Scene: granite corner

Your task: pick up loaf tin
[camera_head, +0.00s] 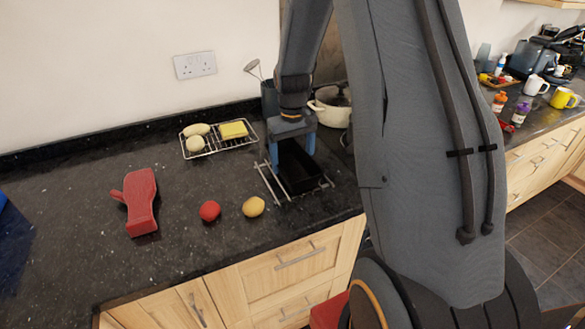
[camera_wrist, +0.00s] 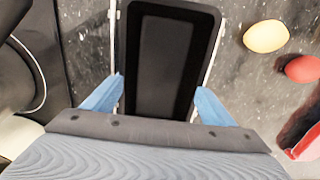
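The loaf tin (camera_head: 300,172) is a black, rectangular, empty pan on a wire rack (camera_head: 265,183) near the counter's front edge. In the wrist view the tin (camera_wrist: 163,62) fills the upper middle, its long side running away from me. My gripper (camera_head: 292,152) is over the tin's back end, pointing down. In the wrist view its blue fingers (camera_wrist: 160,92) are spread, one on each side of the tin's near end. The fingers look apart from the walls, though the exact gap and height are hard to tell. My arm hides part of the area behind the tin.
A red tomato (camera_head: 210,210) and a yellow potato-like item (camera_head: 254,207) lie left of the rack. A red object (camera_head: 141,203) lies further left. A second rack (camera_head: 217,140) holds food behind. A white pot (camera_head: 331,107) stands close behind my gripper.

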